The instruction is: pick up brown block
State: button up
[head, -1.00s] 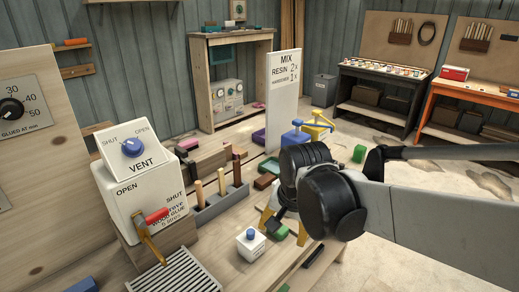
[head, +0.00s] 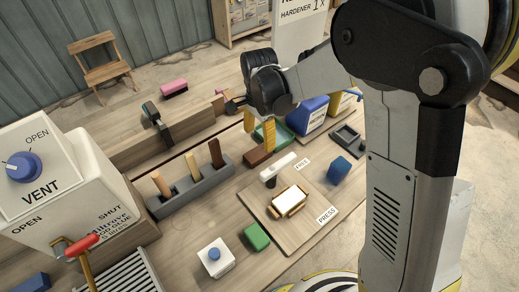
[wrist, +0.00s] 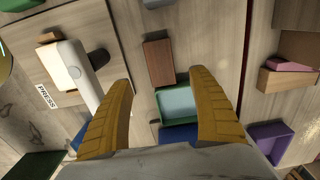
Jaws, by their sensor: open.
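The brown block (head: 257,154) lies on the wooden bench beside a green-rimmed tray (head: 288,137). In the wrist view the brown block (wrist: 159,62) is a plain oblong, in line with the gap between my fingertips and just beyond them. My gripper (head: 260,136) is open, with yellow fingers pointing down above the bench close to the block. The same gripper (wrist: 163,78) shows nothing between its fingers in the wrist view. I cannot tell its exact height above the block.
A press board (head: 250,207) with a white lever (head: 279,168) lies in front of the block. A grey rack (head: 205,190) with several upright sticks stands to the left. A blue container (head: 306,117) stands behind right. A green block (head: 257,237) and blue block (head: 339,169) lie nearby.

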aim_at(258, 153)
jog(key=f+b, duration=0.1)
jog(key=f, duration=0.2)
jog(key=f+b, duration=0.1)
jog(key=f, duration=0.1)
jog(key=f+b, duration=0.1)
jog(key=f, duration=0.2)
jog(key=shift+a+f, duration=0.25)
jog(key=shift+f, duration=0.05)
jog(key=shift+r, duration=0.1)
jog(key=c, duration=1.3)
